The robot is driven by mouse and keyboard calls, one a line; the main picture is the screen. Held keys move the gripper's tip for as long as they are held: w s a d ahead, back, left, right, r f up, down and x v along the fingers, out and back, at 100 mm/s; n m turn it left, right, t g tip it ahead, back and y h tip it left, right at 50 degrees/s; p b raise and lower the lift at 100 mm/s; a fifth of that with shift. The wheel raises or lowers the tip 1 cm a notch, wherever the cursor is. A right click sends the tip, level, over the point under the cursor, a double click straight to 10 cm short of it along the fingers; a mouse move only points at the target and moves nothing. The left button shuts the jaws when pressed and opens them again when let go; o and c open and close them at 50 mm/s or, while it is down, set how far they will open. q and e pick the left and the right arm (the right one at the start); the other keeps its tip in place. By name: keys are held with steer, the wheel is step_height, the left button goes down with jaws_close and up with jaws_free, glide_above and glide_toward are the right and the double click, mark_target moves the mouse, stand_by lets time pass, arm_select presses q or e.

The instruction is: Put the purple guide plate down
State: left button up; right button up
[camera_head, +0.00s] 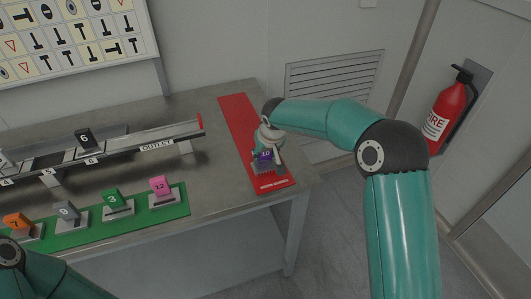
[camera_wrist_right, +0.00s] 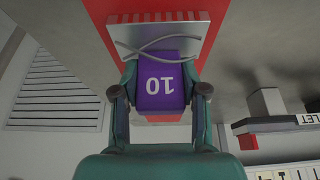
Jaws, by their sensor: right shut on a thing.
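The purple guide plate (camera_head: 264,155), marked 10, is over the red mat (camera_head: 238,113) at the table's right end. My right gripper (camera_head: 268,149) is shut on it. In the right wrist view the purple plate (camera_wrist_right: 160,86) sits between the two fingers of the gripper (camera_wrist_right: 160,94). A grey ridged piece (camera_wrist_right: 160,34) with two thin curved strips shows just beyond the plate, above the red surface. I cannot tell whether the plate or the grey piece touches the mat. My left gripper is out of view; only part of my left arm shows at lower left.
A metal outlet chute (camera_head: 160,138) stands left of the red mat, with a black block (camera_head: 84,137) marked 6 on it. A green mat (camera_head: 178,211) in front holds several coloured numbered blocks on grey bases. The red mat's far part is bare.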

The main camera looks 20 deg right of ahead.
steer(key=o, duration=1.3)
steer(key=shift+r, duration=0.1)
steer(key=b+v, duration=0.1)
steer(key=v, duration=1.1)
